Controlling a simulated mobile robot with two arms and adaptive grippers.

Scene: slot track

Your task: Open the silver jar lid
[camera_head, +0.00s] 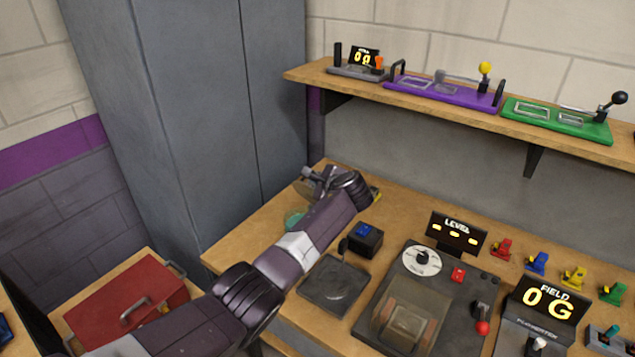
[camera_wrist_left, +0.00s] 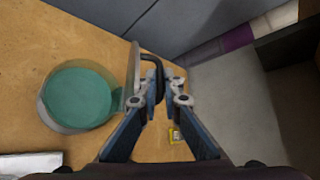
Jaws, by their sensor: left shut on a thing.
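The jar (camera_wrist_left: 78,97) shows in the left wrist view as a round container with teal inside, on the wooden bench. Its grey lid (camera_wrist_left: 133,72) stands on edge at the jar's right side, swung up off the mouth. A black bent handle (camera_wrist_left: 153,62) sticks out from the lid. My left gripper (camera_wrist_left: 160,85) is shut on this handle, to the right of the jar. In the head view, the jar's teal part (camera_head: 293,221) shows left of my left forearm, and my left gripper (camera_head: 312,178) is beyond it near the bench's back. My right gripper is out of view.
A grey cabinet (camera_head: 190,100) stands behind the bench's left end. A small black box with a blue top (camera_head: 364,240) and a dark square plate (camera_head: 335,284) lie right of my arm. A red toolbox (camera_head: 125,305) is at the lower left. A wall shelf (camera_head: 440,108) hangs above.

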